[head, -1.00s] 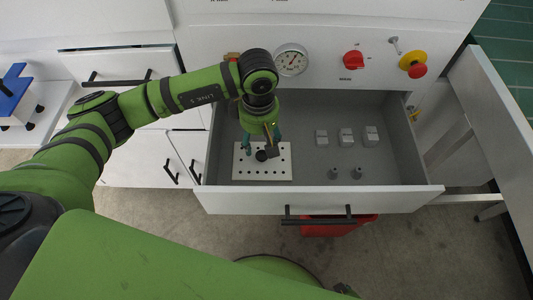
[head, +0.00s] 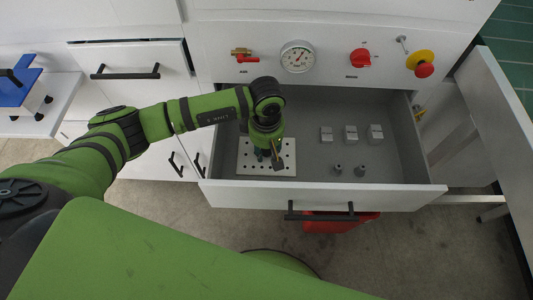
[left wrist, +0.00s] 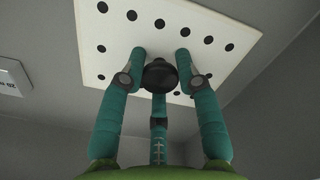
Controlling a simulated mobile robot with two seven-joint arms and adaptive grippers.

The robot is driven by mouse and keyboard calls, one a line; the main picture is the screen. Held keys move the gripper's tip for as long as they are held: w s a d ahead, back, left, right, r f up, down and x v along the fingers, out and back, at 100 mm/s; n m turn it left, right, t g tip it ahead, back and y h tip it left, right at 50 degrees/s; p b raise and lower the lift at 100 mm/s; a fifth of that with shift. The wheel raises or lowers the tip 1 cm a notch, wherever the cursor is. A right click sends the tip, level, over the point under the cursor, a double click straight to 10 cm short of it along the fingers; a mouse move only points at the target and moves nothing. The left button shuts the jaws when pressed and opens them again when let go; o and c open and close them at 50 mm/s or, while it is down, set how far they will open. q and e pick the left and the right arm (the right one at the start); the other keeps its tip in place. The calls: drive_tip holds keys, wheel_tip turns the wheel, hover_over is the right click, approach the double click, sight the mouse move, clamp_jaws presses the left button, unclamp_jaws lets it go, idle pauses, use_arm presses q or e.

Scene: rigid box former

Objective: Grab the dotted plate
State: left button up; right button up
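The dotted plate (head: 246,168) is a white slab with rows of black holes. It lies in the left part of the open drawer and also shows in the left wrist view (left wrist: 225,70). A black knob (left wrist: 160,75) stands at its middle. My left gripper (head: 268,157) is down over the plate, and its teal fingers (left wrist: 160,62) stand around the knob. Narrow gaps show between the two upper fingers and the knob; contact of the third finger is unclear. The gripper hides the knob in the head view. My right gripper is not in view.
The grey drawer (head: 315,160) also holds several light blocks (head: 350,133) and two small grey cylinders (head: 337,169). Its white front (head: 380,198) and side walls bound the plate. A gauge (head: 298,57), a red knob (head: 361,58) and an emergency button (head: 424,70) are on the panel behind.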

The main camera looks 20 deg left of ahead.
use_arm(q)
clamp_jaws()
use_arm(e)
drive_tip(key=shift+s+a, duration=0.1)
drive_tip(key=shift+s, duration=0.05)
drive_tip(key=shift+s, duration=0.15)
